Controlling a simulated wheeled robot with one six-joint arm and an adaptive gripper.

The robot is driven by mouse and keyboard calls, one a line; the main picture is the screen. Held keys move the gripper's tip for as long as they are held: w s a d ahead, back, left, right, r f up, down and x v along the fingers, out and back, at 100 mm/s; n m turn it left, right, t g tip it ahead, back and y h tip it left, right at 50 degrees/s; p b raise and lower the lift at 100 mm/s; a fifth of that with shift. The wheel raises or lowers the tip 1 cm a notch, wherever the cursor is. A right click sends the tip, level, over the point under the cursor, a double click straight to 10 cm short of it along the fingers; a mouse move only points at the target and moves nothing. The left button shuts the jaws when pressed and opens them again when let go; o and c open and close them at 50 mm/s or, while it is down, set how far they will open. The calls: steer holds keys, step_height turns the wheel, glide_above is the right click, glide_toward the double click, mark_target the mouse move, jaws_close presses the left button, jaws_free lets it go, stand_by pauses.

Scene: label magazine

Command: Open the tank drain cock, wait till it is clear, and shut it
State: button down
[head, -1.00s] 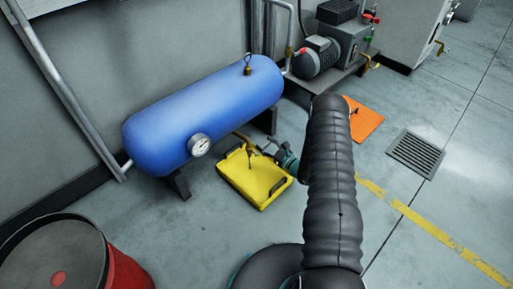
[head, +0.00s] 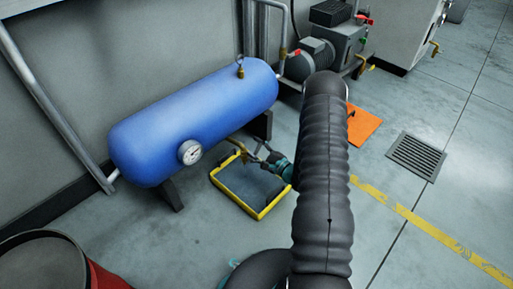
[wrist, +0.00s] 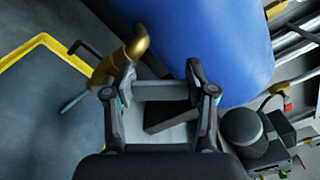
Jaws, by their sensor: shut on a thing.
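The blue tank (head: 195,125) lies along the wall, with a round gauge (head: 190,153) on its near end. The brass drain cock (wrist: 136,47) shows in the wrist view beside my left finger, below the tank. My gripper (wrist: 160,75) is shut on the cock, with a grey bar between its fingers; the exact grip is partly hidden. In the head view my gripper (head: 275,161) is low beside the tank. A thin grey-blue streak (wrist: 73,103) runs from the brass end, seemingly liquid. The yellow-rimmed tray (head: 236,201) sits below, its inside dark.
A compressor (head: 312,62) stands behind, right of the tank. An orange mat (head: 363,126) and a floor drain grate (head: 412,156) lie to the right. A red drum (head: 104,279) stands at the lower left.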

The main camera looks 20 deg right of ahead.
steer(key=shift+a+r+n, duration=0.1)
steer(key=shift+a+n, duration=0.2)
steer(key=shift+n, duration=0.2)
steer(key=shift+s+b, duration=0.1)
steer(key=shift+b, duration=0.2)
steer(key=shift+c, duration=1.7)
jaws_free()
steer(key=shift+d, duration=0.1)
steer(key=v, duration=1.2)
